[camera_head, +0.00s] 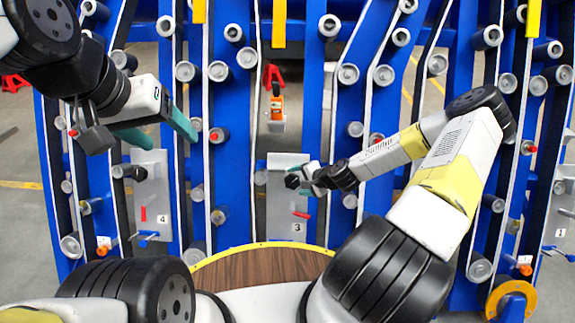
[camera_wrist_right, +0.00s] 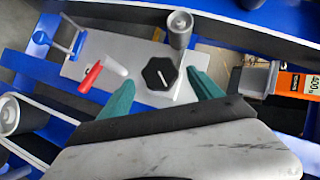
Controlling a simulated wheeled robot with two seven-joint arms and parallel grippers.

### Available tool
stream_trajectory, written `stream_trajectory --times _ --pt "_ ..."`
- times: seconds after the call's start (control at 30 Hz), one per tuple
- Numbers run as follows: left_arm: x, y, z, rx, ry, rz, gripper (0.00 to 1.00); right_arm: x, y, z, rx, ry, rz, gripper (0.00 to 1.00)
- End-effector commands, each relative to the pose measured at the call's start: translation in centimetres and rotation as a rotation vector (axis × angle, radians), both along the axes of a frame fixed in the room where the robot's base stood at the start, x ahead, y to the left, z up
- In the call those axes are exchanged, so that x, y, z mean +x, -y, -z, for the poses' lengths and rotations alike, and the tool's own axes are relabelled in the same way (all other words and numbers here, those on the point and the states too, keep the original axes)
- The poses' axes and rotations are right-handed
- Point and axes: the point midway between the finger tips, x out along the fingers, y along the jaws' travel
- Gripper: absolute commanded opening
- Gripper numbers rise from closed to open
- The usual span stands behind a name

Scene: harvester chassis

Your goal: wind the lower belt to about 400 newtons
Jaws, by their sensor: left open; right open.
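My right gripper (camera_head: 308,182) is at the panel marked 3 (camera_head: 285,222). In the right wrist view its two green fingers (camera_wrist_right: 162,90) are open, one on each side of a black hexagonal knob (camera_wrist_right: 158,73) with a white line. I cannot tell whether they touch it. A red lever (camera_wrist_right: 90,78) lies left of the knob; it also shows in the head view (camera_head: 300,214). An orange label (camera_wrist_right: 300,84) reads 400 N, at the right edge. Pale belts run over rollers on the blue frame; I cannot tell which is the lower one. My left gripper (camera_head: 162,131) is open and empty, at upper left.
A similar panel marked 4 (camera_head: 151,205) with a red lever stands at the left. A metal roller (camera_wrist_right: 179,28) stands right beside the knob. A blue handle (camera_wrist_right: 66,36) sticks up at the panel's far left corner. A round brown tabletop (camera_head: 262,268) is low in front.

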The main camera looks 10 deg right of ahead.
Motion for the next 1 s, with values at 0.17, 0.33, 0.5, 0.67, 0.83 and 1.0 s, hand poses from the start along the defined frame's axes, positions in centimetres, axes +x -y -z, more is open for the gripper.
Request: stream_trajectory --times 0.17,0.33,0.5,0.67,0.83,1.0 --pt "0.0 0.0 0.0 0.0 0.0 0.0 0.67 -1.6 1.0 -1.6 0.001 0.0 0.001 0.75" --pt "0.0 0.0 0.0 0.0 0.0 0.0 0.67 -2.1 1.3 -2.0 0.001 -0.002 0.0 0.75" --pt "0.0 0.0 0.0 0.0 0.0 0.0 0.67 -2.1 1.2 -2.0 0.001 -0.001 0.0 0.75" --pt "0.0 0.0 0.0 0.0 0.0 0.0 0.67 -2.1 1.2 -2.0 0.001 -0.001 0.0 0.75" --pt "0.0 0.0 0.0 0.0 0.0 0.0 0.67 -2.3 1.1 -2.6 -0.034 -0.004 -0.04 0.75" --pt "0.0 0.0 0.0 0.0 0.0 0.0 0.67 -3.5 1.0 -5.1 -0.172 -0.026 -0.188 0.75"
